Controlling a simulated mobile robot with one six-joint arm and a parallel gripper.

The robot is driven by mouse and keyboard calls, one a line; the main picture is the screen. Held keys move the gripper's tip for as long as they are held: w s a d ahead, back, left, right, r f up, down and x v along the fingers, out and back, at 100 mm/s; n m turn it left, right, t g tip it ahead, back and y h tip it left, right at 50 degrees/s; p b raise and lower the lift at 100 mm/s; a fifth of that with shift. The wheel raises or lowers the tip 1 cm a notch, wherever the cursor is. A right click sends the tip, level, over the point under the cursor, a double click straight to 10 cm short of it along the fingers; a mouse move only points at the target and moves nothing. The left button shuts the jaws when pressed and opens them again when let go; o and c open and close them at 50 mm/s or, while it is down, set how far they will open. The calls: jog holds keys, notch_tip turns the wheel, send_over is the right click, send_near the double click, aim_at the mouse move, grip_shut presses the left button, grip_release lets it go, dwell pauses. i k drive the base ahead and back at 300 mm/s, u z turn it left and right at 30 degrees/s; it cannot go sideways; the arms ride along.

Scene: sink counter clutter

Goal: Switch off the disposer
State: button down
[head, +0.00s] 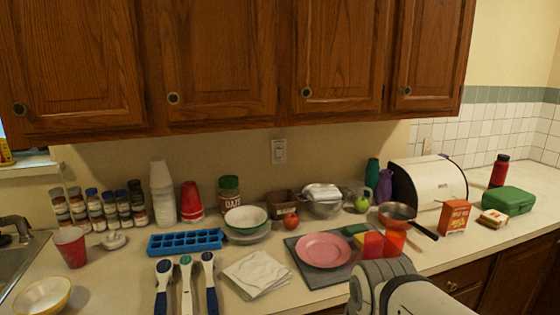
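A light wall switch plate (279,151) is on the wall below the upper cabinets, near the middle of the head view. A small toggle shows at its centre, but it is too small to tell which way it is set. No label is readable, and the disposer itself is not visible. My pale grey arm (412,294) enters at the bottom right, low in front of the counter and well to the right of the switch. I cannot make out my gripper's fingers.
Below the switch stand a bowl stack (246,219), a jar (229,192) and a brown container (283,203). Red cups (191,203), a blue ice tray (185,242) and a pink plate (323,250) crowd the counter. The sink (18,262) is far left. Wall around the switch is clear.

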aim_at(279, 150)
jog(key=u, duration=0.15)
jog(key=i, duration=0.95)
jog(key=z, duration=0.1)
